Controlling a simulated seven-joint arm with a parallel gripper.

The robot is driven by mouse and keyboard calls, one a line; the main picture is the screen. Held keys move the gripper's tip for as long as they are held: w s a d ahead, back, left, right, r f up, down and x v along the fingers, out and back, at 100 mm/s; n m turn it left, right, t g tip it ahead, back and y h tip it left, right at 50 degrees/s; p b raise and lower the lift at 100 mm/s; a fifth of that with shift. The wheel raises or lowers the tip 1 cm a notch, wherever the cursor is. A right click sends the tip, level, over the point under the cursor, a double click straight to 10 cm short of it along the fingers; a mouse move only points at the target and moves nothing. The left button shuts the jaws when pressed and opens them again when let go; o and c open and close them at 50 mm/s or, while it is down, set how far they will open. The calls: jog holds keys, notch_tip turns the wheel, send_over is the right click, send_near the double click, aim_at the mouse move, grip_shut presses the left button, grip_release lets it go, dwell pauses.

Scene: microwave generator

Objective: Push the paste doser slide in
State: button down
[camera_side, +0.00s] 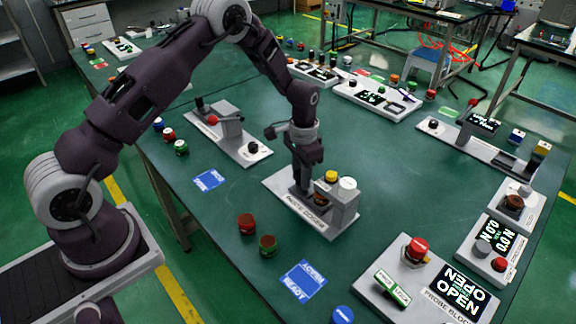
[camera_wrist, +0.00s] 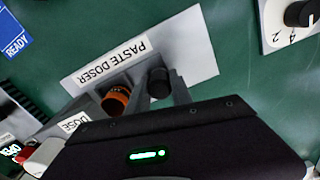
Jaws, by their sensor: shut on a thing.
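The paste doser (camera_side: 326,224) is a pale plate with a grey block (camera_side: 345,208), a white cap and a yellow cap on top. Its label also shows in the wrist view (camera_wrist: 112,60). My gripper (camera_side: 304,186) points down over the plate, left of the block. In the wrist view its fingers (camera_wrist: 160,88) are shut on a black round slide knob (camera_wrist: 160,81). An orange-brown jar (camera_wrist: 116,99) stands beside the knob; it also shows in the side view (camera_side: 320,198). My gripper hides part of the slide.
A red-brown jar (camera_side: 246,224) and a green-banded jar (camera_side: 268,244) stand in front of the doser. The probe block panel (camera_side: 385,293) is at lower right. A lever station (camera_side: 228,138) is behind left. Green table is clear right of the doser.

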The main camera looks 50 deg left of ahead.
jog(key=shift+d, duration=1.4)
jog(key=c, duration=1.1)
grip_release()
jog(key=shift+c, duration=0.2)
jog(key=shift+a, duration=0.1)
jog(key=s+r+t, duration=0.1)
jog(key=s+r, duration=0.1)
jog(key=r, duration=0.8)
jog(key=s+r, duration=0.3)
jog(key=r, duration=0.7)
jog(key=s+d+r+n+t, duration=0.1)
jog(key=s+r+t, duration=0.1)
jog(key=s+r, duration=0.7)
jog(key=s+r+n+t, duration=0.1)
jog(key=s+t, duration=0.1)
jog(key=s, duration=1.5)
jog(key=shift+s+d+r+n+t, duration=0.25)
jog(key=shift+d+n+t, duration=0.05)
jog(key=shift+d, duration=0.05)
